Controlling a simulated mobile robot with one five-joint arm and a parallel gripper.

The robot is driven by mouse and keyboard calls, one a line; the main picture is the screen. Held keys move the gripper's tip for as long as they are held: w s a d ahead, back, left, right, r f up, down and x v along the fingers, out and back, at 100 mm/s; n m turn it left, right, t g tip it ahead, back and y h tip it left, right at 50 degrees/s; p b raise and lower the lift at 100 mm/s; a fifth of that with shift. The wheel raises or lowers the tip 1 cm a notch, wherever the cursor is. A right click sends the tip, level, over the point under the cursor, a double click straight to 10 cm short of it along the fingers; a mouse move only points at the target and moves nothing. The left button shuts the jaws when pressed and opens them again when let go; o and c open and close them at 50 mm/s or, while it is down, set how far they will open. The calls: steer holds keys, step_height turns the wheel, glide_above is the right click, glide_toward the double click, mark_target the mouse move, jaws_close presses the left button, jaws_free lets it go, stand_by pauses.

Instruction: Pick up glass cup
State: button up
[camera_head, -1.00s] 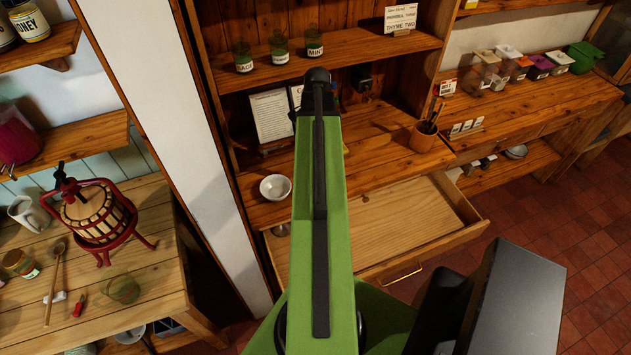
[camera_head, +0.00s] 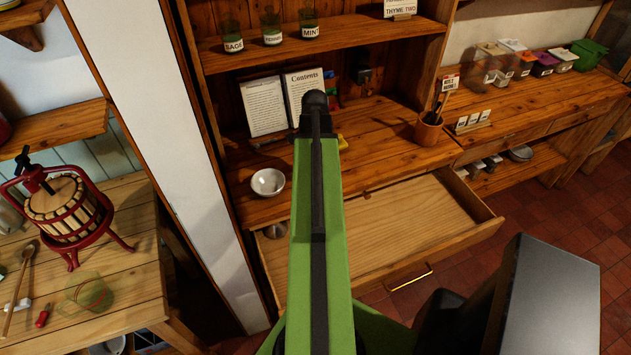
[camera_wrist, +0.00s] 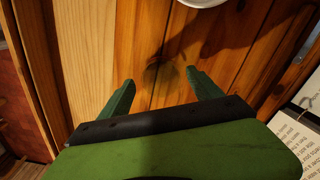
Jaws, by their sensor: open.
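In the wrist view my gripper (camera_wrist: 159,77) is open, its two green fingers apart above the wooden desktop. A faint, round, see-through shape (camera_wrist: 161,72) shows between the fingertips; it looks like a glass cup seen from above, but it is dim and I cannot tell whether the fingers are level with it. Neither finger visibly touches it. In the head view my arm hides that spot and my gripper. Another see-through greenish glass cup (camera_head: 88,293) stands on the left table in the head view.
A white bowl (camera_head: 268,182) is on the desk left of my arm; its rim shows in the wrist view (camera_wrist: 204,2). An open book (camera_head: 283,103) stands behind. The drawer (camera_head: 410,232) is pulled out. A pot (camera_head: 428,130) and a fruit press (camera_head: 68,212) flank the area.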

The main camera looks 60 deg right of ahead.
step_height(320, 180, down, 2)
steer(key=shift+f+b, duration=0.1)
steer(key=shift+b, duration=0.3)
steer(key=shift+r, duration=0.2)
steer(key=c, duration=1.5)
steer(key=shift+o, duration=0.2)
steer(key=r+p, duration=0.1)
steer(key=p, duration=0.1)
steer(key=r+p, duration=0.1)
steer(key=r, duration=0.1)
steer(key=r+p, duration=0.2)
steer(key=shift+s+d+r+p, duration=0.15)
steer(key=shift+s+p, duration=0.2)
steer(key=s+d+r+p, duration=0.4)
steer(key=s+r+p, duration=0.1)
steer(key=s, duration=0.5)
steer(key=shift+r, duration=0.25)
